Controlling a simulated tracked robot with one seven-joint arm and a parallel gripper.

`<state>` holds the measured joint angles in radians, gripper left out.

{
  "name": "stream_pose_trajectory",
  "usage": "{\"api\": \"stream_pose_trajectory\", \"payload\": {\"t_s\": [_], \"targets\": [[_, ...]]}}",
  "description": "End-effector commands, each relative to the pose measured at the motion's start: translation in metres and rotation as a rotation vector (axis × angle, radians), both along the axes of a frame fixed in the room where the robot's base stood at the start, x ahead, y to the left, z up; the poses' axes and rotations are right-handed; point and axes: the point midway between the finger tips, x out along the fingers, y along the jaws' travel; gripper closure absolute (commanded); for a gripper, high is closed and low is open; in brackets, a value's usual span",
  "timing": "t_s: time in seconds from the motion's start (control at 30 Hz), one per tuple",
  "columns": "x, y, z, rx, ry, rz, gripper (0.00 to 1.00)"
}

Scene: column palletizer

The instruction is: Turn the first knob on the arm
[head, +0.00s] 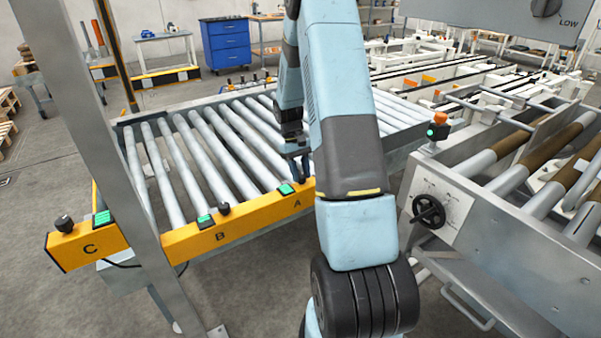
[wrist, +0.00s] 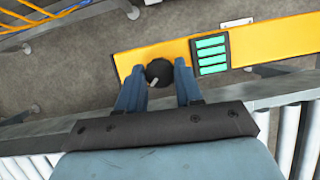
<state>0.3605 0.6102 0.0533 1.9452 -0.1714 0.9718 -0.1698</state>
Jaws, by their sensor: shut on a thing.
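A yellow control bar (head: 255,215) runs along the front of the roller conveyor, with sections lettered A, B and C. My gripper (head: 301,178) is at section A, beside its green-lit panel (head: 285,189). In the wrist view, a round black knob (wrist: 159,73) with a pale pointer mark sits between the two blue fingers of my gripper (wrist: 160,68), which are shut on it. In the head view this knob is mostly hidden by the gripper. Another black knob (head: 223,208) is at section B, and one more knob (head: 64,223) is at section C.
A grey post (head: 115,170) stands in front of the conveyor at left. The roller conveyor (head: 165,165) lies behind the bar. At right is a machine with a black handwheel (head: 428,211) and a post with a green button (head: 436,131). Floor shows in front of the bar.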

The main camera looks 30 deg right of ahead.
Motion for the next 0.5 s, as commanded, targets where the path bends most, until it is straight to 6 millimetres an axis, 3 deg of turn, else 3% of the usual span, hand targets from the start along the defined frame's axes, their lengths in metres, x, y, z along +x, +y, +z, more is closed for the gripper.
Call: {"api": "stream_pose_trajectory", "payload": {"t_s": [0.23, 0.27, 0.5], "targets": [[0.0004, -0.0007, 0.0002, -0.001, -0.002, -0.001, 0.95], [0.0004, -0.0007, 0.0002, -0.001, -0.002, -0.001, 0.62], [0.0001, -0.0003, 0.0001, 0.000, 0.000, -0.001, 0.40]]}}
